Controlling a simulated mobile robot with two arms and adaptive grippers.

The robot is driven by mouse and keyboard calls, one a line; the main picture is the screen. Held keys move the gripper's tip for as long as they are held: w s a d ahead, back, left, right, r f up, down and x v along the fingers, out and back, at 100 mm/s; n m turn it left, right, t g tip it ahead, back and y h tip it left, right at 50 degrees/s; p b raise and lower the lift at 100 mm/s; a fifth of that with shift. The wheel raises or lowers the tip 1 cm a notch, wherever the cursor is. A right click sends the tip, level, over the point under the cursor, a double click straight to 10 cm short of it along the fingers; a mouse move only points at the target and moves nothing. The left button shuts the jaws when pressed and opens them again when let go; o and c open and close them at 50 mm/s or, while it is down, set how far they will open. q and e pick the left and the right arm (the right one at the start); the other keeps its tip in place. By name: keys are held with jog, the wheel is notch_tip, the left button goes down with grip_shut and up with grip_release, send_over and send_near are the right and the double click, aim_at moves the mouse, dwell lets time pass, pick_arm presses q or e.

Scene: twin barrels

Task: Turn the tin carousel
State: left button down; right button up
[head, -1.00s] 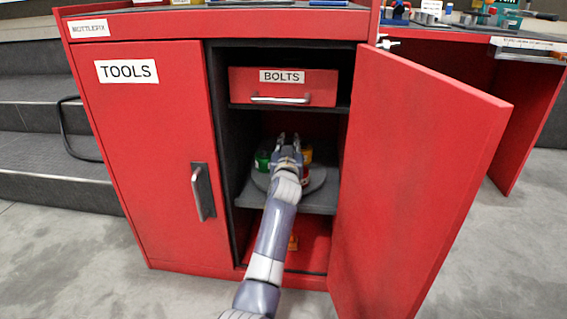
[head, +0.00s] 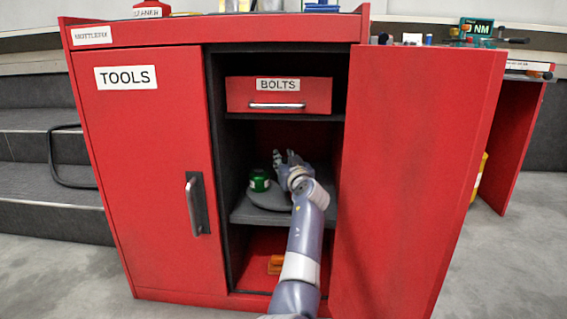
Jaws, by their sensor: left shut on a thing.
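The tin carousel (head: 266,199) is a grey round plate on the middle shelf of the open red cabinet. A green tin (head: 260,180) stands upright on its left side. My left gripper (head: 287,160) reaches in over the right part of the plate, to the right of the green tin and apart from it. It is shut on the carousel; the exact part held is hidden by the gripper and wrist. My arm also covers the carousel's right side, and no other tin shows. My right gripper is not in view.
The open right door (head: 415,170) stands close to the right of my arm. The BOLTS drawer (head: 279,101) is shut above the carousel. The TOOLS door (head: 150,170) is shut on the left. An orange object (head: 275,264) lies in the bottom compartment.

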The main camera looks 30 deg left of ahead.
pick_arm(q)
jog(key=shift+s+f+n+g+y, duration=0.1)
jog(key=shift+f+n+g+y, duration=0.2)
jog(key=shift+n+g+y, duration=0.35)
jog(key=c, duration=1.3)
grip_release()
jog(key=shift+c, duration=0.2)
jog(key=shift+r, duration=0.2)
notch_tip(320, 180, up, 10)
jog(key=shift+p, duration=0.3)
